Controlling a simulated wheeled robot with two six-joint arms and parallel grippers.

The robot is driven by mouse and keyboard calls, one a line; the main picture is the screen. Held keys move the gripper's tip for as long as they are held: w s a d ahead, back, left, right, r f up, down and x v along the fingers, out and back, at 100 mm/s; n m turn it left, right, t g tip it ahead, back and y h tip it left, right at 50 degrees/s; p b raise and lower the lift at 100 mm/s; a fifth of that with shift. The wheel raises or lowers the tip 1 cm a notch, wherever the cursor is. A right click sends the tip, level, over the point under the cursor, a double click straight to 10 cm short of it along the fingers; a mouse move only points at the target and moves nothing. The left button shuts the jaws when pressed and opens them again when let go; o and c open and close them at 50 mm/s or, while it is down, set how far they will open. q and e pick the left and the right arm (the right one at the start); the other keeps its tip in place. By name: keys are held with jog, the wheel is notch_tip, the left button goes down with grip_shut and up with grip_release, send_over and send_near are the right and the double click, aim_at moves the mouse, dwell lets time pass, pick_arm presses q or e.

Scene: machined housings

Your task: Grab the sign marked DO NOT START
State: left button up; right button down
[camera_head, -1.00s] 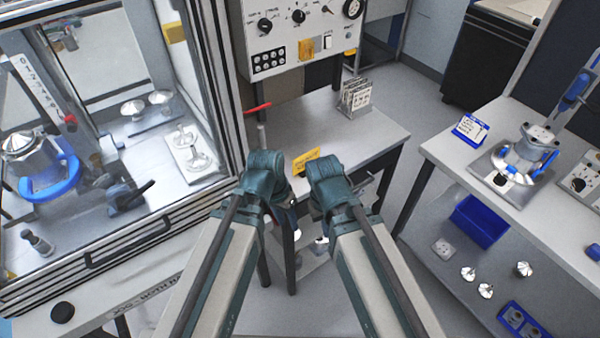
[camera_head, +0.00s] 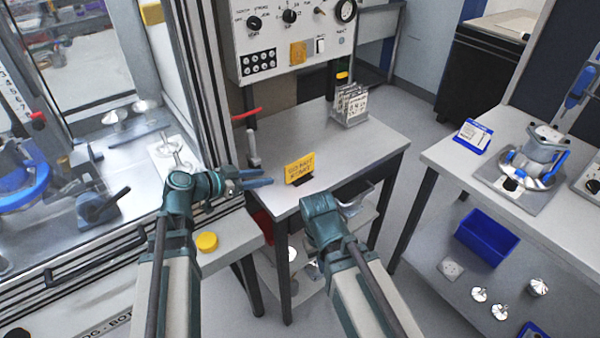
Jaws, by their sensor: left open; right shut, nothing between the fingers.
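The yellow sign (camera_head: 299,169) with dark lettering reading DO NOT START stands upright on a small dark foot, near the front left edge of the grey table. My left gripper (camera_head: 264,178) is open and empty. It points right toward the sign, with its fingertips a little left of it and apart from it in the picture. My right arm's wrist shows in front of the table, below and right of the sign. The fingers of my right gripper are hidden behind that wrist.
A rack of cards (camera_head: 350,105) stands at the back of the table (camera_head: 385,143). A glass-fronted cabinet is at left. A yellow round piece (camera_head: 207,241) lies below my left gripper. The table right of the sign is clear.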

pick_arm(q)
send_near(300, 161)
jog(key=x, duration=0.5)
jog(key=shift+a+f, duration=0.2)
jog(key=b+x, duration=0.2)
jog(key=x, duration=0.3)
jog(key=shift+w+d+f, duration=0.15)
jog(key=shift+w+d, duration=0.1)
grip_shut()
dwell(1.0)
